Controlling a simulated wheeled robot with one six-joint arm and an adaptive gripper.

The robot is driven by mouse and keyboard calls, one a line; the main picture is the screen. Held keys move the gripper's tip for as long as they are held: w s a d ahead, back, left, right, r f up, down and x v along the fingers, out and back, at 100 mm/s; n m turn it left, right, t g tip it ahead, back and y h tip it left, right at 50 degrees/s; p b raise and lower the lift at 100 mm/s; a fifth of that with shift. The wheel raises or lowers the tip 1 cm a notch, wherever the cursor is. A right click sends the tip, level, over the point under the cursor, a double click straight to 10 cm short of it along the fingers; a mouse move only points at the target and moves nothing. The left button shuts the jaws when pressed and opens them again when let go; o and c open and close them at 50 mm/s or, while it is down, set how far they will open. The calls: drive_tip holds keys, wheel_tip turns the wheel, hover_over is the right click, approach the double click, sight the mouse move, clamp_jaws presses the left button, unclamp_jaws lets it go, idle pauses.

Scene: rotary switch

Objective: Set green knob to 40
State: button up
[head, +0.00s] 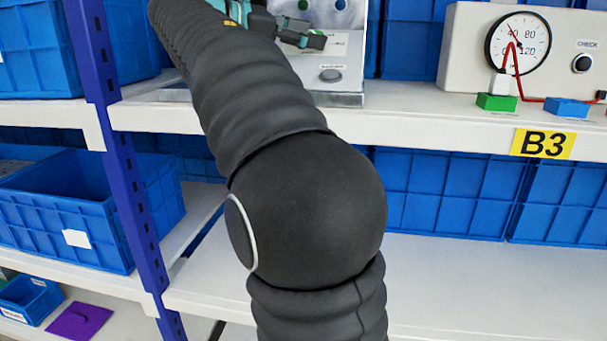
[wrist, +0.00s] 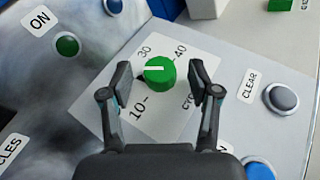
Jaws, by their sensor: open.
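The green knob (wrist: 159,74) is in the middle of the wrist view, on a white dial plate (wrist: 183,128) of a sloped panel. A white line runs across its top. A small dark pointer at its left side lies between the 10 and 30 marks; the 40 mark is at its upper right. My gripper (wrist: 160,83) is open, with one finger on each side of the knob and a visible gap at both sides. In the head view my gripper (head: 312,41) is partly seen at the top, in front of the panel. I cannot make out the knob there.
A grey CLEAR button (wrist: 281,97) and a blue button (wrist: 259,168) are right of the knob. A green ON button (wrist: 67,45) is at the left. A gauge box (head: 463,48) stands farther right on the shelf (head: 420,122), with a blue post (head: 118,170) at left.

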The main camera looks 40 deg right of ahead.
drive_tip(key=n+t, duration=0.1)
drive_tip(key=t, duration=0.1)
drive_tip(key=n+t+b, duration=0.1)
drive_tip(key=n+t, duration=0.1)
drive_tip(key=s+n+t+b, duration=0.1)
drive_tip(key=n+t, duration=0.1)
drive_tip(key=shift+f+h, duration=0.3)
drive_tip(key=shift+h, duration=0.1)
drive_tip(key=shift+s+d+r+n+t+y+b, duration=0.15)
drive_tip(key=shift+n+t+y+b, duration=0.4)
drive_tip(key=shift+n+t, duration=0.95)
drive_tip(key=shift+s+d+f+n+t+y+b, duration=0.1)
drive_tip(key=shift+n+t+y+b, duration=0.15)
drive_tip(key=shift+n+t+b, duration=0.9)
